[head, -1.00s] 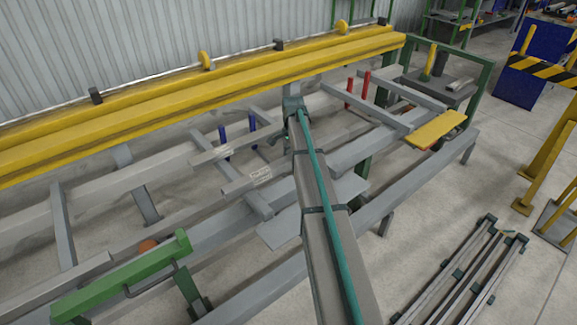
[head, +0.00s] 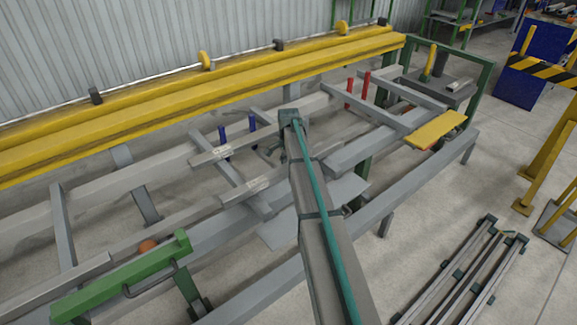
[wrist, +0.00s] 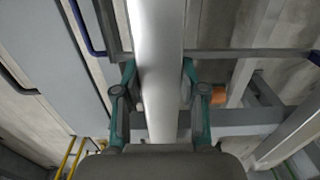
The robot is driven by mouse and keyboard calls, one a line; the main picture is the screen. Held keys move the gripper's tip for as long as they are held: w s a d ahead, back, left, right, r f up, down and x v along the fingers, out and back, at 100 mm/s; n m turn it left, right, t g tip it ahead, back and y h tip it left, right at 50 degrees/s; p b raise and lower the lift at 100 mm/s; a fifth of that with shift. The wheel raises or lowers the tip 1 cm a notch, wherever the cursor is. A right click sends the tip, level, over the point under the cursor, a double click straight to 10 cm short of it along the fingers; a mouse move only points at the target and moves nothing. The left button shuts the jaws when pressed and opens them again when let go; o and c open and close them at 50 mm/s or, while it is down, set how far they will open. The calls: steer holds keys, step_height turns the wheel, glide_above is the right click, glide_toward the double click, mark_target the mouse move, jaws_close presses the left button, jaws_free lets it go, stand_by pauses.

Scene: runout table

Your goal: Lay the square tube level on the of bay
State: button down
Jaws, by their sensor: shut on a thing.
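My gripper is shut on a grey square tube (wrist: 156,70), its teal fingers (wrist: 160,100) on either side of it in the wrist view. The tube runs away up the picture between them. In the head view my arm hides the fingers; the labelled grey bar (head: 243,192) left of the arm appears to be this tube. It lies across or just above a sloping grey cross member of the rack; I cannot tell whether they touch. Blue posts (head: 223,135) stand behind it, and red posts (head: 365,86) stand farther right.
A yellow beam (head: 200,98) runs along the back. A green bar (head: 120,278) is at front left, with an orange part (head: 147,246) behind it. A yellow plate (head: 436,130) sits at the right. Several long bars (head: 465,270) lie on the floor at front right.

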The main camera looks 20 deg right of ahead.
mark_target(288, 165)
steer(key=shift+f, duration=0.4)
steer(key=c, duration=0.7)
jaws_free()
steer(key=shift+o, duration=0.2)
steer(key=shift+r, duration=0.1)
step_height(288, 165, up, 13)
steer(key=shift+a, duration=0.1)
